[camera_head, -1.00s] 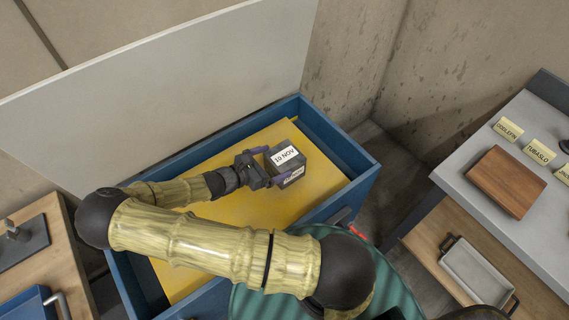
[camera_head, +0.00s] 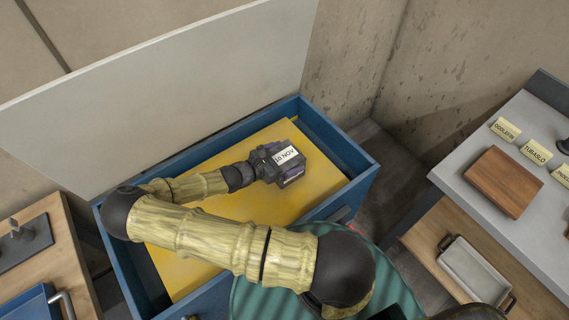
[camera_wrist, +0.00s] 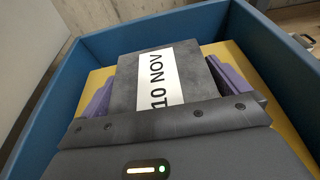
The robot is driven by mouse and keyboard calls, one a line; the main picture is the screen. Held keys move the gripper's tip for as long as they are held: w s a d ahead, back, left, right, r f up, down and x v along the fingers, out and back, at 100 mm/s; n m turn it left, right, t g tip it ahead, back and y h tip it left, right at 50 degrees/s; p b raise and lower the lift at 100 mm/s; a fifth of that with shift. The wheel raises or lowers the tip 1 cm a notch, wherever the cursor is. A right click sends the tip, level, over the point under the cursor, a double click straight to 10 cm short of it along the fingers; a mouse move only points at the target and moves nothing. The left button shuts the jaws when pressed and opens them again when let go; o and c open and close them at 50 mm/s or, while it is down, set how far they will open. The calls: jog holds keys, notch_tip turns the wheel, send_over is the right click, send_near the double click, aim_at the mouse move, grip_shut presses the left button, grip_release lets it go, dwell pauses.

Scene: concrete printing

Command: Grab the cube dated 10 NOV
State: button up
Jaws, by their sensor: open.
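The dark grey cube (camera_head: 286,158) has a white label reading 10 NOV on top. It sits on the yellow bottom of the blue box (camera_head: 361,181). My gripper (camera_head: 283,164) has its fingers around the cube, one on each side. In the wrist view the cube (camera_wrist: 125,75) stands between the two purple fingers of my gripper (camera_wrist: 165,90), close to the palm. The jaws are open; whether either finger touches the cube cannot be told. The cube's lower part is hidden.
The box's raised white lid (camera_head: 160,95) stands behind it. To the right is a grey table with a wooden block (camera_head: 503,181) and yellow name cards (camera_head: 536,152). A metal tray (camera_head: 474,271) lies on a lower shelf. Yellow floor around the cube is clear.

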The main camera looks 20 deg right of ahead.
jog(key=c, duration=1.6)
jog(key=shift+w+d+r, duration=0.1)
jog(key=shift+r, duration=0.1)
jog(key=shift+c, duration=0.8)
notch_tip(320, 180, up, 28)
jog(key=shift+f, duration=0.1)
